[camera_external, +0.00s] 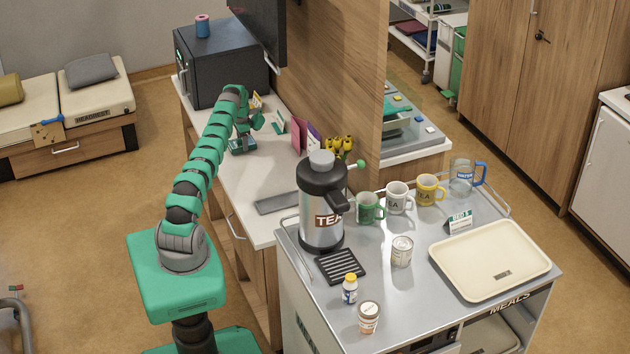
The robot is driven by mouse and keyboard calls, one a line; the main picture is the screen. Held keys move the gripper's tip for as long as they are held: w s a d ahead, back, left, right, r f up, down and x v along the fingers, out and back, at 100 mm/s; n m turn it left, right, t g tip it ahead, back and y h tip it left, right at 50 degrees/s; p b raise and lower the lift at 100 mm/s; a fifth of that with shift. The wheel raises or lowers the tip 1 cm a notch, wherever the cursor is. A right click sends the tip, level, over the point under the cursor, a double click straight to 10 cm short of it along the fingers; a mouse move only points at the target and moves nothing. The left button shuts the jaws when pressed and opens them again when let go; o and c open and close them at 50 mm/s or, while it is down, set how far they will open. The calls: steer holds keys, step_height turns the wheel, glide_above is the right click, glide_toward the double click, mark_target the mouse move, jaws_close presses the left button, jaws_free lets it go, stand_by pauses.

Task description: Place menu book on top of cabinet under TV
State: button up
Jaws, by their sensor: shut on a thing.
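I cannot tell whether the booklet's lower edge touches the top. A purple booklet or card (314,137) stands close on its right.
A black safe-like box (222,62) with a blue-pink spool (202,26) fills the far end. Yellow flowers (339,147) and a grey slab (279,202) lie nearer. The meal cart (375,325) holds a tea urn (322,215), mugs and a cream tray (491,262). The cabinet's front left is clear.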

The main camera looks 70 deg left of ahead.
steer(key=shift+f, duration=0.4)
steer(key=o, duration=1.1)
steer(key=shift+f, duration=0.1)
steer(key=shift+r+p, duration=0.4)
steer(key=shift+r, duration=1.3)
step_height(320, 180, up, 9)
steer(key=p, duration=0.8)
steer(key=shift+p, duration=0.3)
steer(key=shift+f, duration=0.1)
